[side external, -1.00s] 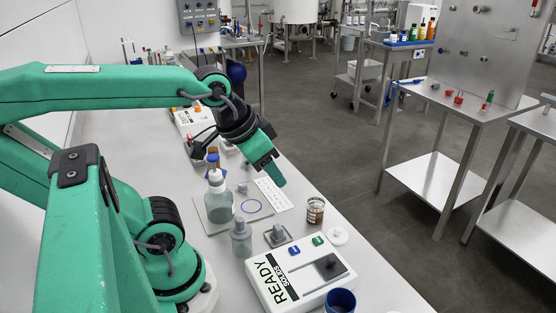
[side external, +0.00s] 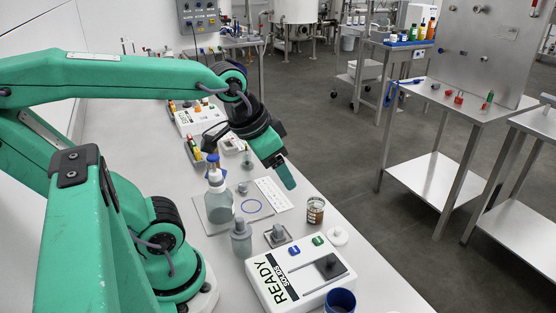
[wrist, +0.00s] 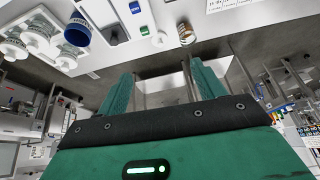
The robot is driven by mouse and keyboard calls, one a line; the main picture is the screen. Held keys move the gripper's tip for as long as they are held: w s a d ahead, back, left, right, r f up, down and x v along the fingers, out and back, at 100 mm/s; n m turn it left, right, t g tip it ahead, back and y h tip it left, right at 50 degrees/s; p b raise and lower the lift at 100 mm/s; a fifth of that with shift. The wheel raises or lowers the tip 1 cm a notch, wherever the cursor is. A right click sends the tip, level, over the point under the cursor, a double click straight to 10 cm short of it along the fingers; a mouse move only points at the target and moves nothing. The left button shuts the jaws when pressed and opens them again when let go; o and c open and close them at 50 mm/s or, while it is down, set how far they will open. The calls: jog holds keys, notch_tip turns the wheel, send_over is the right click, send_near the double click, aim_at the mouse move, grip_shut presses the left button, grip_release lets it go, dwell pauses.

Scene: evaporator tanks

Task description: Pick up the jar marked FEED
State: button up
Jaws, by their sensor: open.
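A small clear jar (side external: 315,211) with brown contents and a pale label stands upright near the bench's right edge. I cannot read its label. What looks like the same jar shows at the top of the wrist view (wrist: 186,34), beyond the fingers. My gripper (side external: 286,176) hangs above the bench, up and to the left of the jar in the side view, apart from it. In the wrist view my gripper (wrist: 157,82) has its two green fingers spread, with nothing between them.
A white READY SOLIDS box (side external: 300,278) and a blue cup (side external: 340,300) stand in front of the jar. A white lid (side external: 337,236) lies beside it. A grey bottle (side external: 241,240) and a larger blue-capped bottle (side external: 219,198) stand left. The floor lies beyond the bench edge.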

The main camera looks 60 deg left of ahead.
jog(key=w+a+f+m+g, duration=0.25)
jog(key=w+f, duration=0.25)
jog(key=w, duration=0.4)
jog(key=m+g, duration=0.2)
jog(key=g, duration=0.1)
send_over(315, 211)
jog(key=w+a, duration=0.1)
jog(key=a, duration=0.1)
notch_tip(315, 211, down, 12)
jog(key=shift+w+d+f, duration=0.1)
jog(key=shift+f, duration=1.75)
jog(key=shift+w+f, duration=0.1)
jog(key=shift+f, duration=1.7)
jog(key=shift+c, duration=0.2)
jog(key=c, duration=1.1)
